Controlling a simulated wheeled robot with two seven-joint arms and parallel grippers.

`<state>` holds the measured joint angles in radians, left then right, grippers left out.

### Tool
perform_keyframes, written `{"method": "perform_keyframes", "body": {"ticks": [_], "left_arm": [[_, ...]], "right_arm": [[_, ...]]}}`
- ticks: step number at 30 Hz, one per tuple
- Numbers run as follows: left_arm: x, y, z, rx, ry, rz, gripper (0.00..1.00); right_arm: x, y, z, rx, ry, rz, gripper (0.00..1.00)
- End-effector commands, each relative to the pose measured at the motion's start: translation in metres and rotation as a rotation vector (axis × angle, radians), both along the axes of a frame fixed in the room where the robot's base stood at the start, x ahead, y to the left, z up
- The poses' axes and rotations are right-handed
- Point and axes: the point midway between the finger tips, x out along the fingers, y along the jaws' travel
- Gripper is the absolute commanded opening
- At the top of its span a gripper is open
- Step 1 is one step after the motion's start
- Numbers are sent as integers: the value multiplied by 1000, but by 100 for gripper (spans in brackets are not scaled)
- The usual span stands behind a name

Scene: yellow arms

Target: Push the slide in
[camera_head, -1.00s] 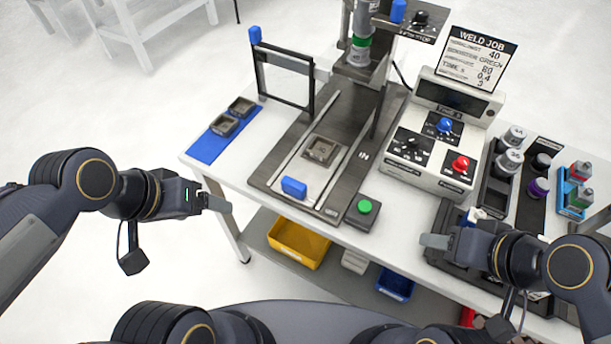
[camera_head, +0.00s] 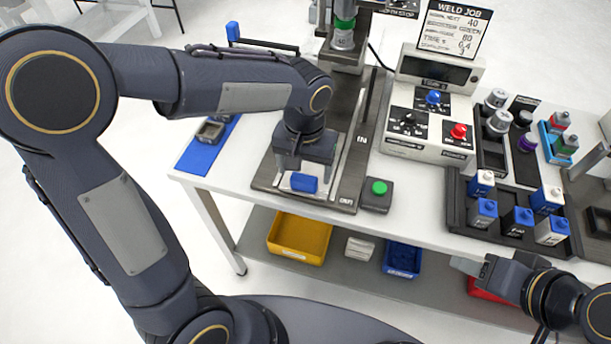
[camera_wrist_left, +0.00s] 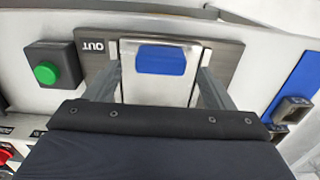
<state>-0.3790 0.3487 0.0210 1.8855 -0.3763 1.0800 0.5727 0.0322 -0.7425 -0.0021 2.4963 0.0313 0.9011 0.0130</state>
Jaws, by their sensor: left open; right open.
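The slide shows in the left wrist view as a pale metal plate (camera_wrist_left: 158,90) with a blue handle block (camera_wrist_left: 160,58) at its front end. In the head view the blue handle (camera_head: 304,183) sits near the front of the dark track (camera_head: 345,178), close to the OUT mark. My left gripper (camera_head: 305,172) is over the slide's front end and points down. It is open, with one finger on each side of the plate and handle; contact cannot be told. My left arm hides the part nest on the slide. My right gripper (camera_head: 468,266) is open and empty, in front of the table.
A green button box (camera_head: 378,194) stands right of the track's front end. The weld control box (camera_head: 432,110) is behind it. A blue mat (camera_head: 196,158) with small parts is left. The welding head (camera_head: 345,35) stands behind.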

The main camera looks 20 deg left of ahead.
Motion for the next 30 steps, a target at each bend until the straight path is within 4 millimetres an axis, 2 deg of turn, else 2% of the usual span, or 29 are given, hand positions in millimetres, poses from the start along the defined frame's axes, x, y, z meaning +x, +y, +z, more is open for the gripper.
{"method": "perform_keyframes", "body": {"ticks": [3, 6, 17, 30], "left_arm": [[-1, 1, -18, 0, 4, 1, 76], [0, 0, -28, 0, 2, 1, 76], [0, 0, -33, -2, 0, 0, 76], [0, 0, -33, -2, 0, 0, 19]], "right_arm": [[0, 0, -1, 0, 0, 0, 47], [0, 0, -1, 0, 0, 0, 47], [0, 0, -1, 0, 0, 0, 47], [0, 0, -1, 0, 0, 0, 47]]}}
